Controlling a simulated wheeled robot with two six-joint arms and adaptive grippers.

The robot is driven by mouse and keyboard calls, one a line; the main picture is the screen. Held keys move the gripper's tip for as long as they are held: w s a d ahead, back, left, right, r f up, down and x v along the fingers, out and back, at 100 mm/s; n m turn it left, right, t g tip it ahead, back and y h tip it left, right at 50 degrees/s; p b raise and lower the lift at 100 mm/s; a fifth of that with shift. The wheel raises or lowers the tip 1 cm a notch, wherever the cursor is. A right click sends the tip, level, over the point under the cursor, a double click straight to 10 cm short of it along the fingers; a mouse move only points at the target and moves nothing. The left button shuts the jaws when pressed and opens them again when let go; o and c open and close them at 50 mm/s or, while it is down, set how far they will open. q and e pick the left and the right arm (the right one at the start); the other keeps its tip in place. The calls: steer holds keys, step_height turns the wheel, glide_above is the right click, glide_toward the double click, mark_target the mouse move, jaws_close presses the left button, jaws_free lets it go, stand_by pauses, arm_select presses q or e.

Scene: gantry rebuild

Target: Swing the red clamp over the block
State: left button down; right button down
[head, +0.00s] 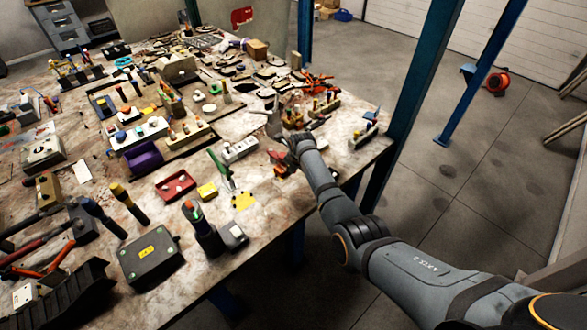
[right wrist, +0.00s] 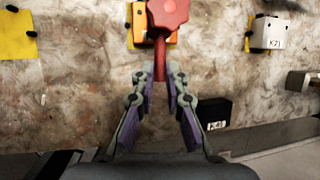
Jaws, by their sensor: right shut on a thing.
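The red clamp (right wrist: 160,60), a knob on a red stem, stands upright in the picture between the fingers of my right gripper (right wrist: 162,78). The gripper is shut on its stem. An orange block (right wrist: 150,14) lies behind the red knob, partly covered by it; from this angle I cannot tell whether the clamp touches it. In the head view my right gripper (head: 290,155) is near the table's right edge, largely hidden by my wrist, with small red and orange parts beside it. My left gripper is not in view.
A white K21 box (right wrist: 271,33) stands to the right, and a yellow patch (right wrist: 16,38) lies to the left. A black box (right wrist: 218,113) is near the right finger. The table (head: 150,290) is crowded; a blue post (head: 410,90) stands beyond its right edge.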

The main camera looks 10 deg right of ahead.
steer(key=shift+a, duration=0.15)
steer(key=c, duration=1.4)
jaws_free()
steer(key=shift+a, duration=0.1)
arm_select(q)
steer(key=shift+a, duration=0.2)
arm_select(e)
steer(key=shift+o, duration=0.2)
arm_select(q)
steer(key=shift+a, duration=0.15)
arm_select(e)
steer(key=shift+r, duration=0.1)
steer(key=v, duration=1.1)
steer(key=shift+s+r, duration=0.2)
steer(key=shift+r, duration=0.15)
